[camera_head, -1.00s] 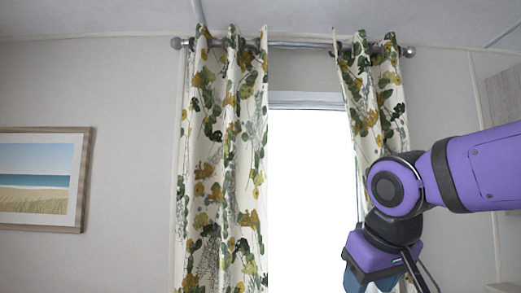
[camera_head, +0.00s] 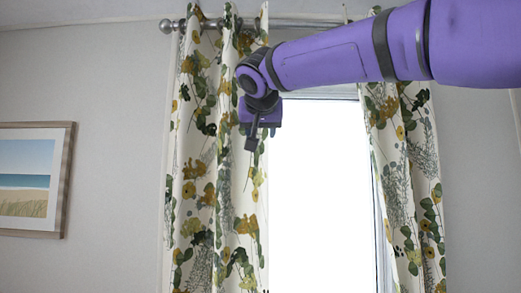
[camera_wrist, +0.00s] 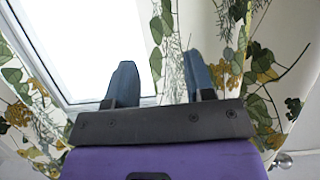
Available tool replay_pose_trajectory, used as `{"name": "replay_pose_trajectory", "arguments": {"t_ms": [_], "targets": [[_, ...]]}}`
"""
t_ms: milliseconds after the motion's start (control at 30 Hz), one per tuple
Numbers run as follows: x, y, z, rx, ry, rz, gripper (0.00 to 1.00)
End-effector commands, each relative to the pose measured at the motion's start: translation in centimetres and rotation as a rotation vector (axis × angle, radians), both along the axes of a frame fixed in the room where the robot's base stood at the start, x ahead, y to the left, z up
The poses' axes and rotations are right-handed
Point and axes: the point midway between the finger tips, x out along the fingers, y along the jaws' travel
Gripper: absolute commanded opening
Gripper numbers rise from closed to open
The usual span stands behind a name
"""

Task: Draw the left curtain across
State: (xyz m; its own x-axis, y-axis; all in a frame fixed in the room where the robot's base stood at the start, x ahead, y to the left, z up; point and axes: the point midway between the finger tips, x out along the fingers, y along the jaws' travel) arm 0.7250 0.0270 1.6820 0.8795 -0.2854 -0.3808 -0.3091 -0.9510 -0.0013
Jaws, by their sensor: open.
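The left curtain (camera_head: 207,185), white with green and yellow leaves, hangs gathered in folds at the left side of the bright window. My gripper (camera_head: 254,138) is at the upper part of its inner right edge, below the rod; its fingers are hard to make out there. In the wrist view, which is upside down, my gripper (camera_wrist: 160,75) shows two blue-grey fingers spread apart. The inner edge of the left curtain (camera_wrist: 262,75) shows between and beyond them, with bright window beside the left finger. I cannot tell whether the fingers touch the cloth.
The curtain rod (camera_head: 300,27) runs above the window, with a round finial (camera_head: 165,26) at its left end. The right curtain (camera_head: 412,190) hangs gathered on the other side, partly behind my arm. The window (camera_head: 320,200) between them is uncovered. A framed beach picture (camera_head: 68,180) hangs at the left.

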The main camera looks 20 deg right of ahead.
Motion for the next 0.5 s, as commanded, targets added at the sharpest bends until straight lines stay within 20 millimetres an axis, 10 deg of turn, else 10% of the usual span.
{"name": "replay_pose_trajectory", "arguments": {"t_ms": [500], "targets": [[6.9, -2.3, -3.1, -0.002, 0.003, 0.0, 0.49]]}}
